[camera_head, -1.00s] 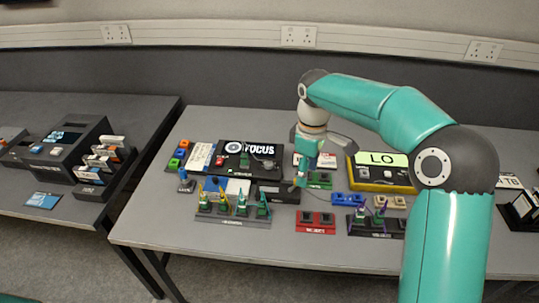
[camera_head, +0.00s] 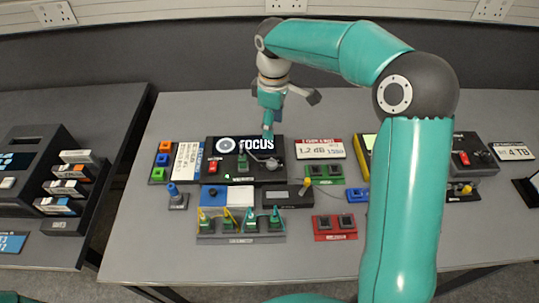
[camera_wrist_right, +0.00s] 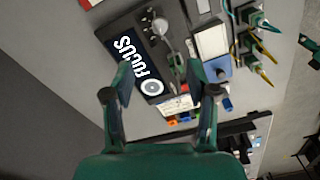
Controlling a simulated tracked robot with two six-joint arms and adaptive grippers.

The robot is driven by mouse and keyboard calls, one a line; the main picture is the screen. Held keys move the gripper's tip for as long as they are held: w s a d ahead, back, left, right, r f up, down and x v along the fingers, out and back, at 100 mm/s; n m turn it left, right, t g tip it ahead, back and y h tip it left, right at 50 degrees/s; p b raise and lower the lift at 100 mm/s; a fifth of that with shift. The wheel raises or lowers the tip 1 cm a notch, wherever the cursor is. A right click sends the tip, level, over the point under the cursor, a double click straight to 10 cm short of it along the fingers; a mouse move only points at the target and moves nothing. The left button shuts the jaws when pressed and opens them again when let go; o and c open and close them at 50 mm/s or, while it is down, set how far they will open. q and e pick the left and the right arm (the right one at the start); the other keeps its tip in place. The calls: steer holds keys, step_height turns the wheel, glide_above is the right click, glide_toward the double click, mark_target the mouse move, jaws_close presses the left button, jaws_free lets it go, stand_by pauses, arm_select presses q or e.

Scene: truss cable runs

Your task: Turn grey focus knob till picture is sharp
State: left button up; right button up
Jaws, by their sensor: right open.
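The black focus unit (camera_head: 215,170) stands at the back of the middle table. Its dark screen (camera_head: 245,145) shows a white ring and the word FOCUS, both readable; fine sharpness is too small to judge. A round grey knob (camera_head: 272,163) sits on the unit's right part, with a grey lever-like piece beside it; the knob also shows in the right wrist view (camera_wrist_right: 160,25). My right gripper (camera_head: 290,113) is open and empty above the back of the unit. In the right wrist view its fingers (camera_wrist_right: 160,85) straddle the screen, apart from the knob. My left gripper is out of view.
A rack of coloured cable plugs (camera_head: 240,238) and a red block (camera_head: 335,228) lie in front. The table's front strip is clear.

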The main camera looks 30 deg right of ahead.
mark_target(272, 163)
step_height(272, 163, down, 14)
steer(key=shift+w+f+p, duration=0.1)
steer(key=shift+f+p, duration=0.1)
steer(key=shift+p, duration=0.5)
steer(key=shift+f, duration=0.55)
